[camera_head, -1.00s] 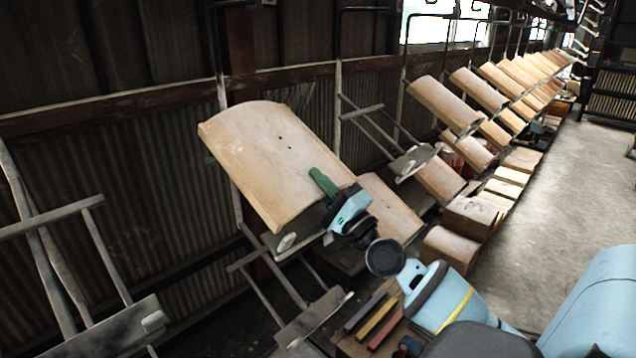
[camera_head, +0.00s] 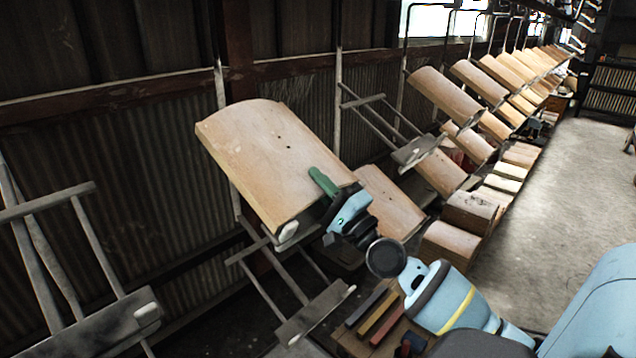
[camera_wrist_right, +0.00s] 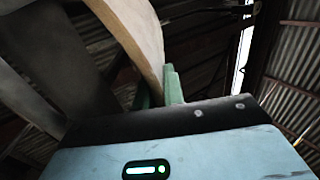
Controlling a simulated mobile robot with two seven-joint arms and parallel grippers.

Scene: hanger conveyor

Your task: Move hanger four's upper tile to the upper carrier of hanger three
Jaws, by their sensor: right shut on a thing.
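A large curved tan tile (camera_head: 265,165) with small dark holes leans on the upper carrier of the near middle hanger. My right gripper (camera_head: 322,183), with green fingers, is shut on the tile's right edge near its lower end. The tile's lower edge is close beside that carrier's pale end stop (camera_head: 288,232); I cannot tell if they touch. This hanger's lower carrier (camera_head: 315,312) is empty. The hanger behind has an empty upper carrier (camera_head: 415,148) and a lower tile (camera_head: 390,200). In the right wrist view the tile (camera_wrist_right: 137,30) meets the green fingers (camera_wrist_right: 172,85). My left gripper is out of view.
An empty carrier (camera_head: 95,335) hangs at the near left. More tile-laden hangers (camera_head: 445,95) recede to the right. Stacked tiles (camera_head: 450,240) and a wooden box with coloured bars (camera_head: 372,315) stand below. The concrete floor (camera_head: 545,200) at right is clear.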

